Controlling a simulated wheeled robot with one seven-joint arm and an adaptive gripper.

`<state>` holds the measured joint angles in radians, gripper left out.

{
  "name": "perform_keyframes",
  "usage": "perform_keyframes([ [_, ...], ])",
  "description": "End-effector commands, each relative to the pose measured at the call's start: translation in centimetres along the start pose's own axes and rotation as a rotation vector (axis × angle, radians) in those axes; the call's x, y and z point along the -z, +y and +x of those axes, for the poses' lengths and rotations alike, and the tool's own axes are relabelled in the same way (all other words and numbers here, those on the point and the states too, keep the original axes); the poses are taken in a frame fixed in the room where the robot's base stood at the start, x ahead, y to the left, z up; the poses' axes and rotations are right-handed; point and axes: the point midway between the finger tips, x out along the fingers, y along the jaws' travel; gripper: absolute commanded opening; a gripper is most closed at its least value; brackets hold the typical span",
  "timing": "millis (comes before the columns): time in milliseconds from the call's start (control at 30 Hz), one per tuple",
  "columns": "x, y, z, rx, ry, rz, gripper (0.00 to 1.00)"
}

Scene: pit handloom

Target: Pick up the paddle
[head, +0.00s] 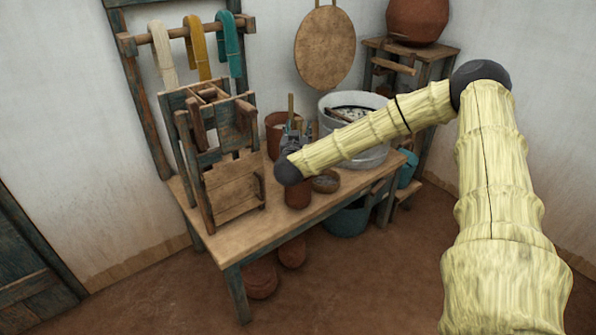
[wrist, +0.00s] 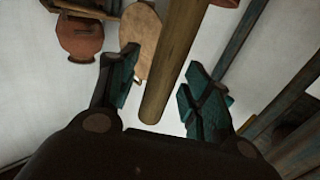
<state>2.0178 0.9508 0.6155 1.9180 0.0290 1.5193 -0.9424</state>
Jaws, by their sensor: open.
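The paddle shows as an upright light-brown wooden rod (head: 291,103) that stands by the clay pot on the table, just behind my gripper. In the wrist view the rod (wrist: 172,60) runs down from the top edge and its free end lies between my two fingers. My gripper (head: 292,138) is open, with dark teal finger pads (wrist: 160,92) on either side of the rod. The paddle's lower part is hidden in both views.
The reddish clay pot (head: 273,122) and a white tub (head: 372,101) stand close around my gripper. A smaller clay cup (head: 297,194) and a brown bowl (head: 326,182) are below my wrist. A wooden frame (head: 232,190) stands to the left on the table (head: 262,232).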

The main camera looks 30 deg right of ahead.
Motion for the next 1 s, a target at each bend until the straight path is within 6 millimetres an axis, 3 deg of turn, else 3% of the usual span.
perform_keyframes([
  [233,0.0,0.0,0.1,0.001,-0.001,0.0,0.47],
  [500,0.0,0.0,0.1,0.001,-0.001,0.0,0.0],
  [833,0.2,0.0,0.1,0.001,0.0,0.0,0.0],
  [1000,1.4,0.0,0.1,0.001,0.0,0.0,0.0],
])
